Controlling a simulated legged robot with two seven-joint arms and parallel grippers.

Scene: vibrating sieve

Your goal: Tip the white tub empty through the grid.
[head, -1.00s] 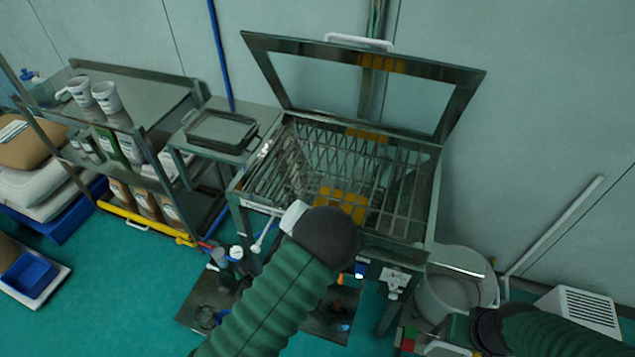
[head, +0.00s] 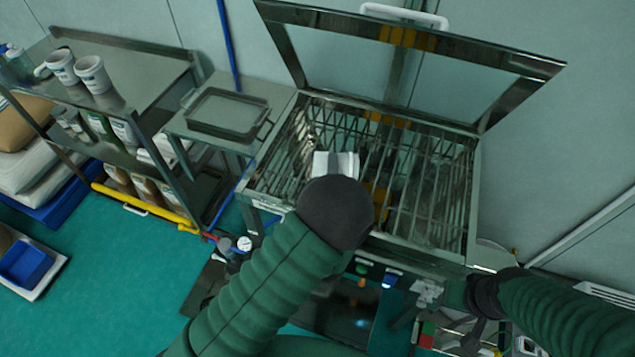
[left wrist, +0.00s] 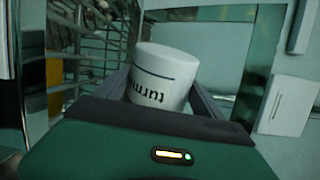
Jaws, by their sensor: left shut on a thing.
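The white tub (head: 322,162) is over the left-middle of the grid (head: 425,190), just beyond my left wrist in the head view. In the left wrist view the tub (left wrist: 165,75) sits between the two fingers of my left gripper (left wrist: 163,92), which is shut on it. Its dark lettering appears upside down there. The tub's mouth and contents are hidden, and I cannot tell how far it is tilted. My right gripper (head: 470,335) is low at the right, beside the sieve's front; its fingers are unclear.
The sieve's framed lid (head: 520,80) stands open behind the grid. A side table with a shallow tray (head: 228,112) adjoins the left side. A shelf rack (head: 135,70) with two white cups (head: 92,74) stands further left.

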